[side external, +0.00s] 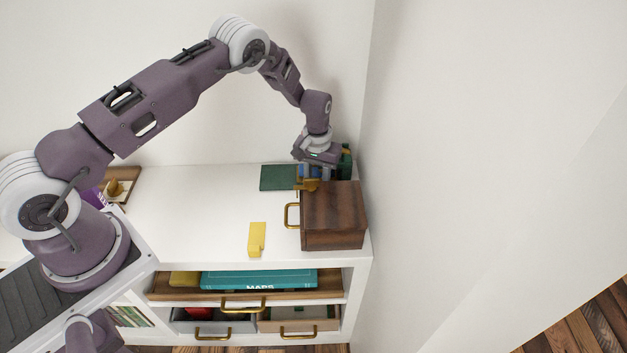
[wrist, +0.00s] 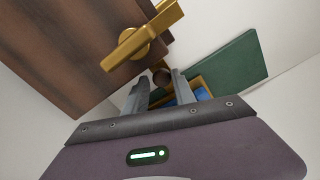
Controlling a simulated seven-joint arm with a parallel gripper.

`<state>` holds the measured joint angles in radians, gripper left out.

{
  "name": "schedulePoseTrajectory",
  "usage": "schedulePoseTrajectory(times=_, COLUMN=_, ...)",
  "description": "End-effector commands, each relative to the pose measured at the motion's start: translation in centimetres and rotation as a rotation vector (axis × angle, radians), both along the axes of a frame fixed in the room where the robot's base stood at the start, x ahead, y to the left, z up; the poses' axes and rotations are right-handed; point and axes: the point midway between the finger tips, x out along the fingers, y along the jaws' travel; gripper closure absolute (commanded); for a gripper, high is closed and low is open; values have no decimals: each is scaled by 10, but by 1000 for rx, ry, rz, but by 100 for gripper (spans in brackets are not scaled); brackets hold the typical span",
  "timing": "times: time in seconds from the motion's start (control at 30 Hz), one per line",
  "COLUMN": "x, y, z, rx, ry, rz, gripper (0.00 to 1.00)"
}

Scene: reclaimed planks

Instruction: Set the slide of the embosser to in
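My gripper (side external: 312,174) points down behind a dark wooden box at the back right of the white cabinet top. In the wrist view my gripper's two fingers (wrist: 160,82) are apart. A blue part in a gold-brown frame (wrist: 200,95) lies just beyond the right finger. It also shows as blue (side external: 303,171) under my gripper. This may be the embosser, but my gripper hides much of it, and the slide's position cannot be made out.
The wooden box (side external: 334,215) has a gold handle (side external: 292,215) and a gold turn-latch (wrist: 140,42) close to my fingers. A green board (side external: 278,177) lies left of my gripper, and a yellow block (side external: 257,238) stands nearer the front.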

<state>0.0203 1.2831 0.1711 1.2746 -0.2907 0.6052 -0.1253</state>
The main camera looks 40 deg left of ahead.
Motion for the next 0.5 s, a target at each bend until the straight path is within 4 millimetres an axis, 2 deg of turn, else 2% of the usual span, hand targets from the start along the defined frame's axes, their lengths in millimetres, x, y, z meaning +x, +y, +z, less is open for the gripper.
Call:
schedulePoseTrajectory(times=0.03, x=2, y=-3, z=1, rx=-3, ry=-6, rz=-3, gripper=62)
schedulePoseTrajectory(times=0.1, x=1, y=-2, z=1, rx=-3, ry=-4, rz=-3, gripper=53)
schedulePoseTrajectory(times=0.37, x=0, y=-1, z=2, rx=-1, ry=0, rz=-2, gripper=53)
schedulePoseTrajectory(times=0.5, x=1, y=-1, z=23, rx=-1, ry=-5, rz=-2, gripper=53)
